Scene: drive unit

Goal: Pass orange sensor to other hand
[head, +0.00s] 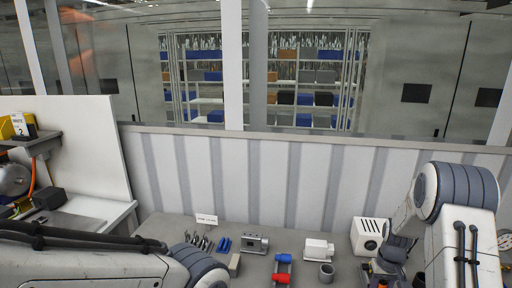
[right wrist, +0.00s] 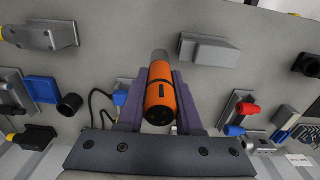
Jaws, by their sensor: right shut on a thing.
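The orange sensor (right wrist: 160,95) is a cylinder with a grey end and a dark slot on its side. It is between the fingers of my right gripper (right wrist: 160,100), which is shut on it, in the right wrist view. It appears held above the grey table (right wrist: 120,30). In the head view my right arm comes down at the right, and the sensor cannot be made out clearly there. My left arm comes in along the lower left of the head view, and its gripper is out of the picture.
In the head view, a grey metal unit (head: 254,243), a red-handled part (head: 282,270), a white block (head: 319,249), a dark cylinder (head: 326,272) and a white box (head: 370,236) stand on the table. A panelled wall (head: 250,180) closes the back. A side bench (head: 90,212) is at left.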

